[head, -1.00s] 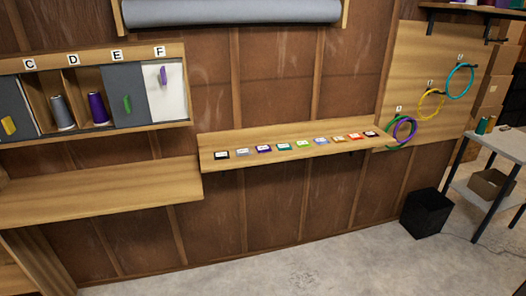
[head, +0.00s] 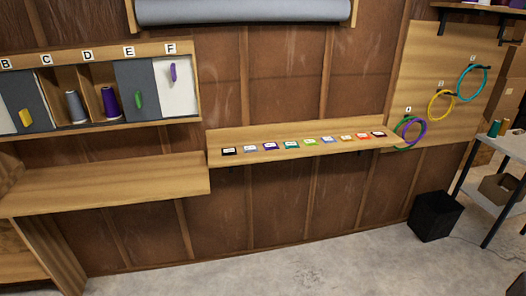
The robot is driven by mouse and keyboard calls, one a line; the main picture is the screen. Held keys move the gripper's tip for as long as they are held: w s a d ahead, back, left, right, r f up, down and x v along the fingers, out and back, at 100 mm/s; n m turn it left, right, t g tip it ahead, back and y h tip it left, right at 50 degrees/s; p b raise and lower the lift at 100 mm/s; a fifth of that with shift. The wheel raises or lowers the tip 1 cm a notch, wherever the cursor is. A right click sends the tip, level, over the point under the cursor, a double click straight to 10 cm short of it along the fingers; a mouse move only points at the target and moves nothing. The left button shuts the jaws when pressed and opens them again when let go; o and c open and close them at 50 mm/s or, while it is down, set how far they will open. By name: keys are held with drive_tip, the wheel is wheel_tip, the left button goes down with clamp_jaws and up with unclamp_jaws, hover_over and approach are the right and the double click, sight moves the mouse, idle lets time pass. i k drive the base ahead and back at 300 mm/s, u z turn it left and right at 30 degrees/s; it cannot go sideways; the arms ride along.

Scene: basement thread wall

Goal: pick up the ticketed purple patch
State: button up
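A row of several small colored patches with white tickets lies on a narrow wooden shelf (head: 300,135) on the wall. The purple patch (head: 271,146) is third from the left, between a grey-blue patch (head: 250,148) and a teal patch (head: 291,145). A white ticket shows on it, too small to read. Nothing touches it from above. My gripper is not in view.
Lettered cubbies (head: 110,90) hold a grey spool (head: 75,106) and a purple spool (head: 109,102), above a bare lower shelf (head: 110,183).

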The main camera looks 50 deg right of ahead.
sight(273, 146)
drive_tip(key=u, duration=0.05)
drive_tip(key=k, duration=0.85)
drive_tip(key=z, duration=0.15)
drive_tip(key=i, duration=1.3)
